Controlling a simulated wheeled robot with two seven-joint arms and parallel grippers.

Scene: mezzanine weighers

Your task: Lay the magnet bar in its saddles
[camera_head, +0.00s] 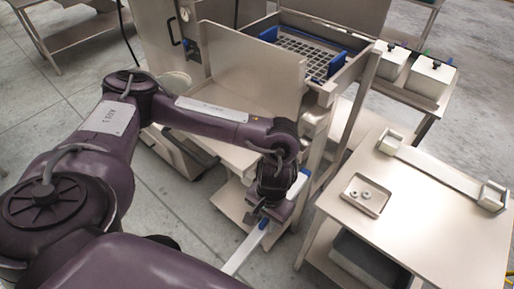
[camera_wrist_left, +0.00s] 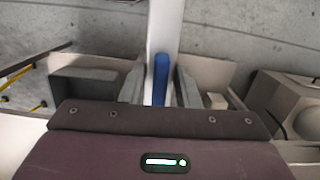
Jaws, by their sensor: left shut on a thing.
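My left gripper (camera_head: 262,214) is shut on the blue grip of the magnet bar (camera_head: 243,252), a long pale bar. The bar slants down and left in the head view, and my dark arm hides its lower end. In the left wrist view the blue grip (camera_wrist_left: 160,78) sits between the two grey fingers, with the pale bar running up beyond it. The saddles are two pale brackets, a near-right one (camera_head: 492,197) and a far-left one (camera_head: 390,142), joined by a flat rail on the right table. The gripper is left of that table, apart from the saddles. My right gripper is out of view.
A dark bin (camera_head: 368,262) stands beneath. A steel hopper with a grid (camera_head: 312,52) rises behind the gripper. White boxes (camera_head: 430,77) stand at the back right. The table front is clear.

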